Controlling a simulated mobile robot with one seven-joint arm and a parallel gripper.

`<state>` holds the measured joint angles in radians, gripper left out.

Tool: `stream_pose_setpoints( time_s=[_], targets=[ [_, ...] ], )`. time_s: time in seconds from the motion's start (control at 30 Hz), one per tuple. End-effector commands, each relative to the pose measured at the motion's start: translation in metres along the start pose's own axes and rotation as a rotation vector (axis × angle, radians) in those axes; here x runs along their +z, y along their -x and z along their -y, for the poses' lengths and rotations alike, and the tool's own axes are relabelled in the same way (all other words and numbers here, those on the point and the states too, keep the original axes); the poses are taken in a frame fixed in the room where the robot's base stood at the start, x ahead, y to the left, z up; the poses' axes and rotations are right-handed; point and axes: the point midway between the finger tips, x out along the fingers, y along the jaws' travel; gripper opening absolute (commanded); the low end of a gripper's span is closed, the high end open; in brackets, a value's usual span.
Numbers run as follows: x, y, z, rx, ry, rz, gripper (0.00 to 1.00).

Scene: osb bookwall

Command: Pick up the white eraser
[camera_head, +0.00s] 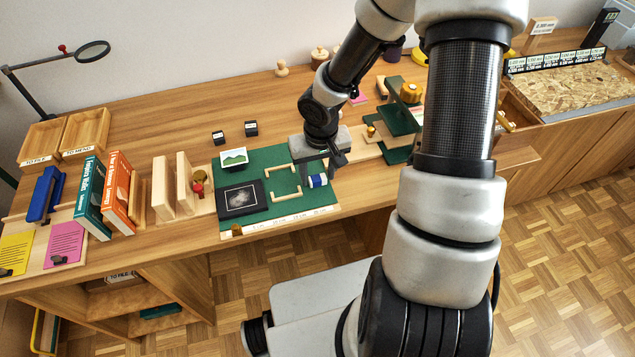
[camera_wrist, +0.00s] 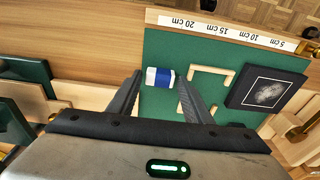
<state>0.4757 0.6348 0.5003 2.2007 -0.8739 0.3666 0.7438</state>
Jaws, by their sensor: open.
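The white eraser (camera_head: 317,181) has a blue band and a green stripe. It lies on the green mat (camera_head: 284,157) near the mat's right edge, beside a pale wooden corner bracket (camera_head: 283,181). In the wrist view the eraser (camera_wrist: 160,77) is ahead of my gripper (camera_wrist: 157,88), roughly between the lines of its two fingers. The fingers are apart and nothing is held. In the head view my gripper (camera_head: 338,163) is just above and to the right of the eraser. Whether a finger touches the eraser cannot be told.
A dark framed picture (camera_head: 240,199) lies left of the brackets, and a small landscape card (camera_head: 233,157) is behind it. A ruler strip (camera_head: 290,219) runs along the mat's front edge. A green wooden press-like stand (camera_head: 399,117) is to the right. Books (camera_head: 120,190) stand at the left.

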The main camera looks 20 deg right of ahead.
Motion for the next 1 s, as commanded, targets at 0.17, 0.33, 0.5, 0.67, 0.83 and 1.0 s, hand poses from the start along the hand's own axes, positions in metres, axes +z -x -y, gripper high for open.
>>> stream_pose_setpoints(
  time_s=[0.17,0.33,0.5,0.67,0.83,1.0],
  targets=[
    [0.000,-0.004,0.000,0.001,-0.001,-0.001,0.45],
    [0.000,-0.004,0.000,0.001,0.000,-0.001,0.35],
    [0.000,-0.004,0.000,0.001,0.000,-0.001,0.14],
    [0.000,-0.004,0.000,0.001,0.000,-0.001,0.14],
    [-0.003,0.011,-0.001,0.001,-0.002,-0.003,0.14],
    [-0.007,0.046,-0.001,0.002,-0.003,-0.005,0.14]
  ],
)
